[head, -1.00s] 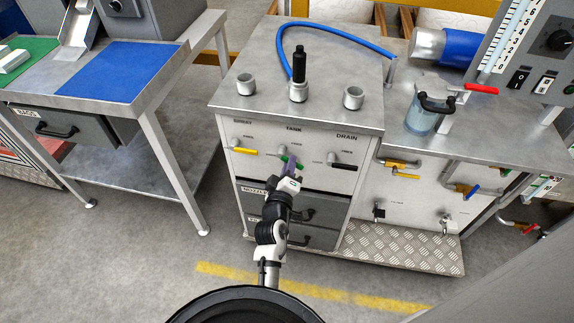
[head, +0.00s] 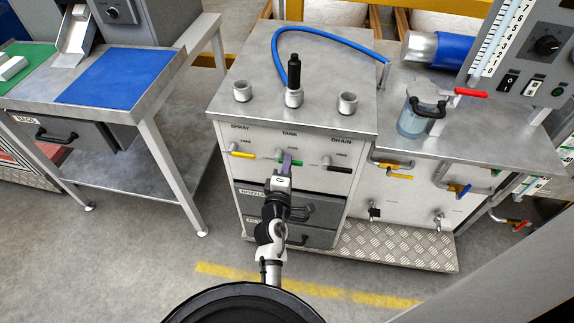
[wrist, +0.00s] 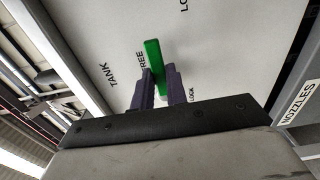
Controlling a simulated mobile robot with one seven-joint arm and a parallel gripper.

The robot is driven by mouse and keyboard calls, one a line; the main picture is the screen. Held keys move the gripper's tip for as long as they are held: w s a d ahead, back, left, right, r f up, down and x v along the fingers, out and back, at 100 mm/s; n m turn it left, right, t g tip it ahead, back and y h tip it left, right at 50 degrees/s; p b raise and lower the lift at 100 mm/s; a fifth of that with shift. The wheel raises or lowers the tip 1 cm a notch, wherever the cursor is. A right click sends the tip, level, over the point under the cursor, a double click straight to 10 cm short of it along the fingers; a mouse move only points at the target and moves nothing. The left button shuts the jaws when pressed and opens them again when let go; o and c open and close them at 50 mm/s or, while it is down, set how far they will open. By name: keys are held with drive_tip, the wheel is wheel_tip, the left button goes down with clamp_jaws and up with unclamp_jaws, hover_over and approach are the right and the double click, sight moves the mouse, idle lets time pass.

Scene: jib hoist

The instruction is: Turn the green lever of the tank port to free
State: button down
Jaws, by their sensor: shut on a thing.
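The green lever of the tank port shows in the wrist view (wrist: 153,55) between the two purple fingers of my gripper (wrist: 161,86). Its free end sticks out past the fingertips, beside the word FREE; the word LOCK is by the other finger. In the head view my gripper (head: 286,160) is at the cabinet front under the TANK label, shut on the lever. Only bits of green (head: 281,155) show there, so the lever's exact angle is hard to tell. Its pivot is mostly hidden by the fingers.
A yellow lever (head: 242,155) under SPRAY is to the left, a black lever (head: 337,168) under DRAIN to the right. Drawers with handles (head: 325,208) lie below, close to my arm.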

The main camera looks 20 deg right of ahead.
drive_tip(key=shift+r, duration=0.1)
drive_tip(key=c, duration=1.4)
unclamp_jaws()
drive_tip(key=shift+s, duration=0.1)
